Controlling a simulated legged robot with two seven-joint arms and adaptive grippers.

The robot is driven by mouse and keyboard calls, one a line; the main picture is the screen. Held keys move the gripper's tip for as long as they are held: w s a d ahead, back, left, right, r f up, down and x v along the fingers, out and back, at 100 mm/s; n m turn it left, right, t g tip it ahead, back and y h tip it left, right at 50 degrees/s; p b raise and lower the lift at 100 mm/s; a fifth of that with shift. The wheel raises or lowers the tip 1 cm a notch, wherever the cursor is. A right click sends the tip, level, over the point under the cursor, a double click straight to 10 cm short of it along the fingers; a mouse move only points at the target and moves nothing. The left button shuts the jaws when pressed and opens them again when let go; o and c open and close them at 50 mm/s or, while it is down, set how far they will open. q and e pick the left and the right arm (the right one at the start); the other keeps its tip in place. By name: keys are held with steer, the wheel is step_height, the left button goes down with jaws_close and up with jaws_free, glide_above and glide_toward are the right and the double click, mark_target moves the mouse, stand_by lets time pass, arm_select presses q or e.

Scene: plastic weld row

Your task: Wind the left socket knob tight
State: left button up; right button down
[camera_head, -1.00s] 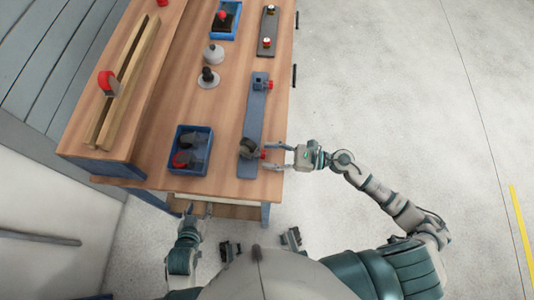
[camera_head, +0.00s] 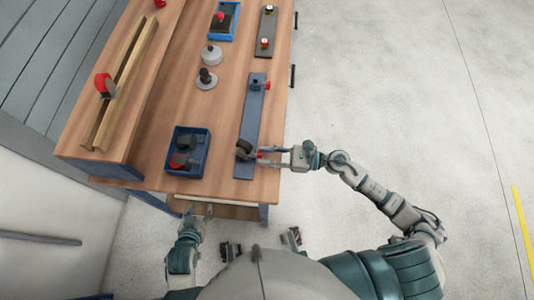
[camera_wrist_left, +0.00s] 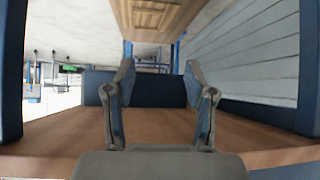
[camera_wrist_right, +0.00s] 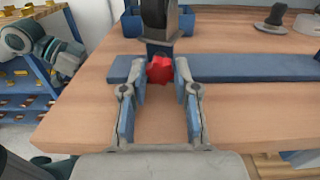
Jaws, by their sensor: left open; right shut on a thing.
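A blue-grey rail (camera_head: 250,119) lies along the table's right side. At its near end a dark part (camera_head: 244,147) stands in a socket with a red knob (camera_wrist_right: 160,69) facing right. My right gripper (camera_head: 264,156) reaches in from the right and is shut on this red knob; its fingers (camera_wrist_right: 160,73) are on either side of it in the right wrist view. The socket body is mostly hidden by the dark part. A second socket (camera_head: 258,80) with a red knob (camera_head: 268,85) is at the rail's far end, empty. My left gripper (camera_head: 199,211) is open and empty at the near table edge.
A blue bin (camera_head: 205,162) with dark parts stands left of the rail. A grey disc with a dark knob (camera_head: 206,79), a white-grey domed part (camera_head: 211,56), a blue tray (camera_head: 236,30) and a dark plate (camera_head: 263,48) lie farther back. Floor right of the table is clear.

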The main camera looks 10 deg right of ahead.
steer(key=m+p, duration=0.3)
steer(key=m, duration=0.2)
steer(key=shift+w+d+r+m+p, duration=0.15)
steer(key=shift+r+m+p, duration=0.05)
steer(key=shift+m+p, duration=0.15)
steer(key=shift+m, duration=0.35)
arm_select(q)
steer(key=s+a+f+g+y, duration=0.1)
steer(key=s+a+f+g, duration=0.1)
steer(key=s, duration=0.3)
steer(key=s+a+f+g, duration=0.1)
steer(key=s+f+g, duration=0.2)
steer(key=s+g, duration=0.2)
steer(key=shift+s+a+f+y+p, duration=0.15)
steer(key=shift+s+a+y+p, duration=0.25)
steer(key=shift+s, duration=0.35)
arm_select(e)
steer(key=shift+f+m, duration=0.1)
steer(key=shift+m, duration=0.3)
arm_select(q)
steer(key=shift+a, duration=0.1)
